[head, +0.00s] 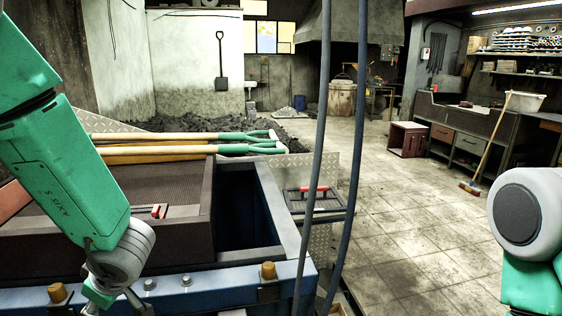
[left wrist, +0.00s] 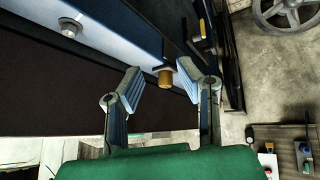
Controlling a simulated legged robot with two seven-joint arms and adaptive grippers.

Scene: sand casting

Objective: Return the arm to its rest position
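My left arm (head: 65,165) is green and comes in from the left in the head view, slanting down in front of the blue frame. My left gripper (head: 112,300) is at the bottom edge, partly cut off. In the left wrist view its two ribbed fingers (left wrist: 162,74) are spread apart with nothing held. A brass-coloured peg (left wrist: 166,78) on the frame shows between the fingertips; I cannot tell how far beyond them it is. My right arm (head: 525,220) shows at the right edge as a grey joint and green link. My right gripper is out of view.
The blue frame (head: 225,292) with brass pegs (head: 268,271) runs along the front. A dark box (head: 190,236) stands on it, beside an open bin. Wooden-handled shovels (head: 165,150) lie behind, near dark sand (head: 185,124). Two hanging cables (head: 318,150) cross the middle.

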